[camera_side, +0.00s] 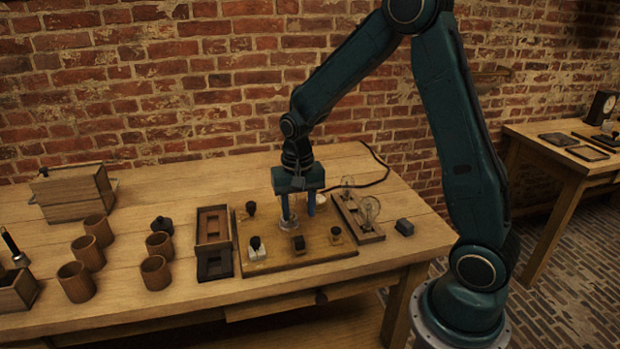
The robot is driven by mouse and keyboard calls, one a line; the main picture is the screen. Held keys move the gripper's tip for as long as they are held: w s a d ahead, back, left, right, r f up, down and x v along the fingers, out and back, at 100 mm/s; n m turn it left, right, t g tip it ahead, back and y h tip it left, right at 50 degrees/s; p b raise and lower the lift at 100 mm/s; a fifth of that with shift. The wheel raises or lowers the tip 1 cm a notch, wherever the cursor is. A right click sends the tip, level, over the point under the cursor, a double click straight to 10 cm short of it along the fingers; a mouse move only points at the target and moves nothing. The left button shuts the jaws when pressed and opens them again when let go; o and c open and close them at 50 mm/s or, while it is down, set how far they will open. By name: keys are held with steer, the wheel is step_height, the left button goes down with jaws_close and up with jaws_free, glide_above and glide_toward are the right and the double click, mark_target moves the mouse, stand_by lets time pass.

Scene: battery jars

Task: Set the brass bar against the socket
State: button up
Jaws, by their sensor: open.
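My gripper (298,213) points down over the back of a wooden board (325,252). Its two blue fingers are apart, and I see nothing held between them. A pale round fitting (289,222) sits on the board at the left finger's tip; I cannot tell whether they touch. The board also bears a white block with a dark knob (257,249), a brown block with a dark top (298,245) and another small knobbed piece (336,236). I cannot make out for sure which piece is the brass bar or which is the socket.
A compartmented wooden box (213,228) lies left. Several brown jars (155,272) and a wooden case (72,191) stand farther left. The table's front strip is mostly clear.

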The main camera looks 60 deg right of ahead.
mark_target(299, 238)
step_height(299, 238, down, 8)
steer(key=shift+f, duration=0.2)
stand_by(0.3)
steer(key=shift+c, duration=0.4)
